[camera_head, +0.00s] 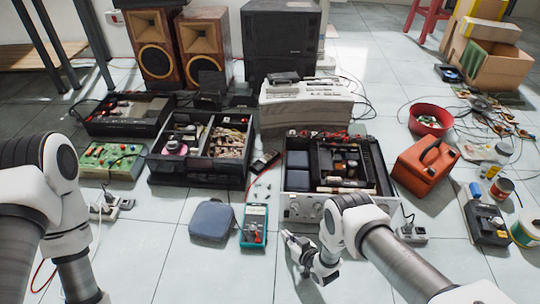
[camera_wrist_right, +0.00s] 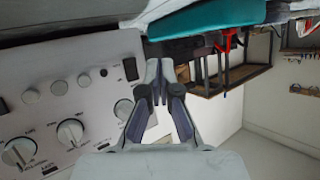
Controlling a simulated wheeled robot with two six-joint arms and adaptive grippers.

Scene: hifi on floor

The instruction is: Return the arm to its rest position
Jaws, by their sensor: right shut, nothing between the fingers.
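My right arm comes in from the lower right in the head view. Its gripper (camera_head: 290,238) points to the left, low over the floor, in front of the silver amplifier (camera_head: 300,207) and right of the teal multimeter (camera_head: 254,228). In the right wrist view the fingertips (camera_wrist_right: 158,92) meet, with nothing between them. The amplifier's knobbed front (camera_wrist_right: 60,110) fills the left of that view, beside the gripper. My left arm stands at the left edge of the head view; its gripper is out of the picture.
A blue-grey case (camera_head: 212,220) lies left of the multimeter. Divided black boxes (camera_head: 165,180) stand behind it. A red toolbox (camera_head: 426,168) and a power strip (camera_head: 411,235) are to the right. Bare floor tiles (camera_head: 190,275) lie in front.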

